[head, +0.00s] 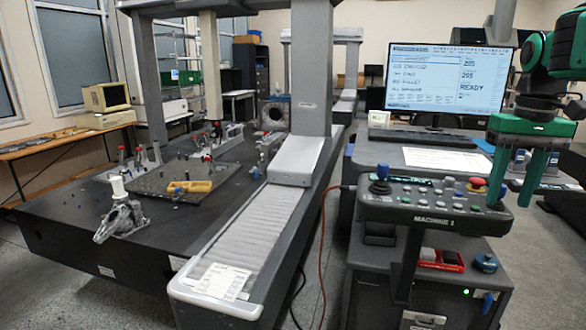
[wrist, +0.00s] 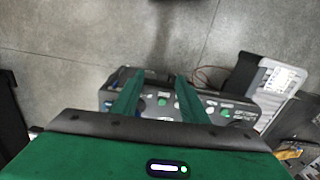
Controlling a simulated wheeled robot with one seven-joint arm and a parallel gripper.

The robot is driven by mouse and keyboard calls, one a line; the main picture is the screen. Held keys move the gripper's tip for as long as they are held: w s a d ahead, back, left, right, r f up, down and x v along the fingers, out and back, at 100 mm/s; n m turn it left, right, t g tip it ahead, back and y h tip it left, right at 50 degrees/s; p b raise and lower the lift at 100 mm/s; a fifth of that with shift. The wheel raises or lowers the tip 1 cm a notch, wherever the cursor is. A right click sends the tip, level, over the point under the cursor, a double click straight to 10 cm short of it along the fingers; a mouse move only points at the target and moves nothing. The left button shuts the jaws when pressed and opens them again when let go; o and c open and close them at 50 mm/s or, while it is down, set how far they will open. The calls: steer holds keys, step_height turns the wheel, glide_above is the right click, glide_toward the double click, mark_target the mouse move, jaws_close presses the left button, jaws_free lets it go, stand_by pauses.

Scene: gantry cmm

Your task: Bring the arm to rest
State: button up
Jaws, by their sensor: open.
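My green gripper (head: 509,198) is at the right of the head view, with its two fingers pointing down and apart. It hangs at the right end of the control panel (head: 425,226) marked MACHINE 1, in front of or above it; the exact gap is hard to tell. In the wrist view my gripper (wrist: 158,80) also shows parted fingers with nothing between them, and the control panel (wrist: 245,113) lies behind them, with grey floor beyond.
The measuring machine's dark table (head: 150,215) fills the left, holding a fixture plate (head: 160,182) and a yellow part (head: 190,186). A monitor (head: 437,78) reading READY stands behind the panel. A joystick (head: 381,176) rises at the panel's left end. An orange cable (head: 323,250) hangs nearby.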

steer(key=s+a+f+m, duration=0.2)
steer(key=s+f+m, duration=0.2)
steer(key=s+f, duration=1.5)
steer(key=s, duration=0.3)
steer(key=shift+s+f, duration=0.15)
steer(key=shift+f, duration=0.2)
steer(key=shift+w+f, duration=0.2)
steer(key=shift+w, duration=0.45)
steer(key=shift+c, duration=0.7)
steer(key=shift+a, duration=0.1)
